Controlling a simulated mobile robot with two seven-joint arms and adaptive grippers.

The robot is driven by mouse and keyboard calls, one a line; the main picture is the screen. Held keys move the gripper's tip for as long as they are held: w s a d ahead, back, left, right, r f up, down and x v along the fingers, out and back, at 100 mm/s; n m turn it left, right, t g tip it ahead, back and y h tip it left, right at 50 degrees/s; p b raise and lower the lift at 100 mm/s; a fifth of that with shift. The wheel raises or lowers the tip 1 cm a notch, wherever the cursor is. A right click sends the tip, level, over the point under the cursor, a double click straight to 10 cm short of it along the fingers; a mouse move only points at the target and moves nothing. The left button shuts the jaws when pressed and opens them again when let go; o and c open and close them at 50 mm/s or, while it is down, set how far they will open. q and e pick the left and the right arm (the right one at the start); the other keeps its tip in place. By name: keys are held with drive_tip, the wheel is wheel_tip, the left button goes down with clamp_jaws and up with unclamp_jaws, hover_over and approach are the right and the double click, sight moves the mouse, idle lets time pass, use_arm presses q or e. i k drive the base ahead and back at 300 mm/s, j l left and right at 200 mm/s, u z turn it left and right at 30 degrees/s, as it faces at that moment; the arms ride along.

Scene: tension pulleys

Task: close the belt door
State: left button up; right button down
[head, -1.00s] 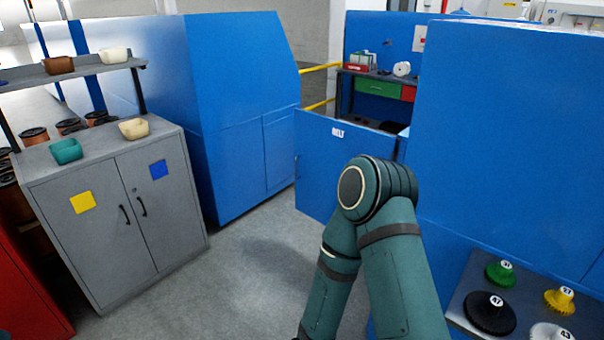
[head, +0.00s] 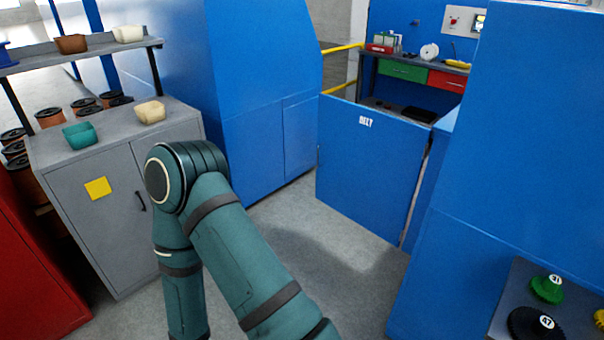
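The belt door (head: 365,170) is a low blue panel with a white "BELT" label near its top edge. It stands right of centre in the head view, beyond the gray floor. It sticks out at an angle from the tall blue cabinet (head: 520,150) on the right and looks open. A narrow side edge shows along its right end, and a small dark handle-like mark shows at its left edge. One of my teal arms fills the lower left, its bent joint in front of the gray cabinet and apart from the door. Neither gripper is in view.
A gray cabinet (head: 120,240) with bowls on top stands at left, beside a red cabinet (head: 35,270). A large blue machine (head: 250,100) stands behind. A workbench (head: 385,85) with green and red drawers is beyond the door. A pulley tray (head: 508,295) is lower right. Floor before the door is clear.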

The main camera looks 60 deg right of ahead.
sight(370, 161)
drive_tip(key=u, duration=9.45)
drive_tip(key=i+j+u, duration=0.1)
drive_tip(key=i+u, duration=0.35)
drive_tip(key=i, duration=1.1)
